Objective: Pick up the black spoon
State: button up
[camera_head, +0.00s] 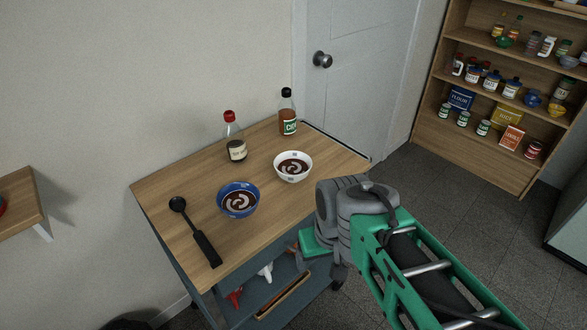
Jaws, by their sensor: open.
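The black spoon (195,232) lies on the left part of the wooden tabletop (275,215). Its round bowl is toward the back left, and its thick handle runs to the front edge of the top. My green and grey arm reaches in from the lower right, and its grey joint is at the right side of the table, well apart from the spoon. I cannot make out my gripper's fingers; the arm hides that area. Nothing touches the spoon.
A blue bowl (238,212) with dark and white contents stands right of the spoon. Behind are a white bowl (293,179), a red-capped bottle (236,151) and a black-capped bottle (288,126). The wall borders the table's back. A shelf of groceries (425,123) stands at right.

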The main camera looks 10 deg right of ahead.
aim_at(177, 204)
jog(key=u, duration=0.15)
jog(key=k, duration=0.45)
jog(key=u, duration=1.85)
jog(key=i, duration=0.65)
jog(key=u, duration=0.5)
